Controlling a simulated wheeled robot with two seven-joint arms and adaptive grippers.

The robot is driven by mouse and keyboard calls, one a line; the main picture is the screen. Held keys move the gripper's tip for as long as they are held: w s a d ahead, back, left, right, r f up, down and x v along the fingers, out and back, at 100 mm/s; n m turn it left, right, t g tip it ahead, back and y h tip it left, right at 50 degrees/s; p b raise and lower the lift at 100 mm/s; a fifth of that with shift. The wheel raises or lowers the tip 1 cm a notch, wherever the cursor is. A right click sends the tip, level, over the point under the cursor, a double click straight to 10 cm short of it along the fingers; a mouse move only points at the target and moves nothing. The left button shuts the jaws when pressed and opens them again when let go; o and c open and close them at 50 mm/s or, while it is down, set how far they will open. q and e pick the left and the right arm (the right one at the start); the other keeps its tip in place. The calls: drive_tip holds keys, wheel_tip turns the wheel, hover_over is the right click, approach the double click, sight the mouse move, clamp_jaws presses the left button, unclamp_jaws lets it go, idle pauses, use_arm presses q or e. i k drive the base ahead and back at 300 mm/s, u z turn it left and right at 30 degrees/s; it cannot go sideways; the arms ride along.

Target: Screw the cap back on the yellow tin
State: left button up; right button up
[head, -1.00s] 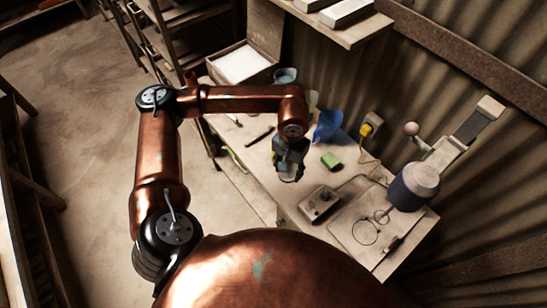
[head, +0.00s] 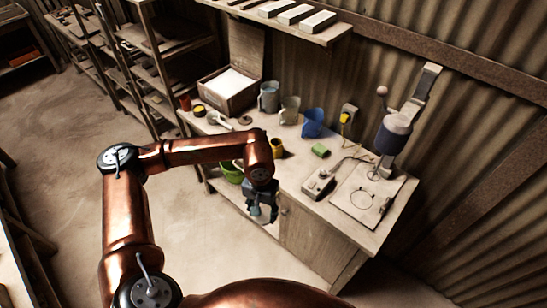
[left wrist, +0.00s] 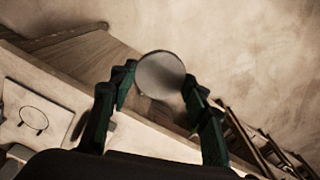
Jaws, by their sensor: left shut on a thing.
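My left gripper (head: 262,212) hangs off the front edge of the workbench, pointing down, and is shut on a round grey disc, which looks like the cap (left wrist: 160,75). In the left wrist view the disc sits between the two fingertips, above the floor and apart from any surface. A yellow tin (head: 277,147) stands upright on the bench behind my left wrist, partly hidden by it. Its top looks dark, too small to tell clearly. My right gripper is not in view.
A green block (head: 320,150), a blue jug (head: 313,122) and a grey control box (head: 318,184) are right of the tin. A press (head: 392,135) stands at the right end. A small yellow-and-dark container (head: 199,110) is at the far left.

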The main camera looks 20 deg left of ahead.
sight(276, 142)
drive_tip(key=u, duration=2.2)
drive_tip(key=i, duration=1.25)
drive_tip(key=z, duration=2.25)
